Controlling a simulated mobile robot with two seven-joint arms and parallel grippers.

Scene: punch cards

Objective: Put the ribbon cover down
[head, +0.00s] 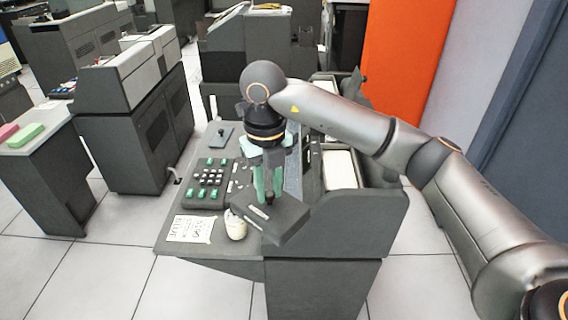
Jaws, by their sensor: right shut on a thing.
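My right gripper (268,196) points down over the punch machine's desk (245,240). It is shut on a dark grey, box-like piece with a small pale label, which I take as the ribbon cover (285,222). The cover is at the front right of the desk, beside a cream cup (235,224). I cannot tell whether it touches the desk or hangs just above it. The gripper hides part of the cover's top and the area behind it. My left gripper is not in view.
A keypad with green keys (207,180), a paper note (192,229) and a small blue-grey item (222,137) are on the desk. The machine's raised right side (365,215) stands close to the cover. Other grey cabinets (140,125) stand at the left.

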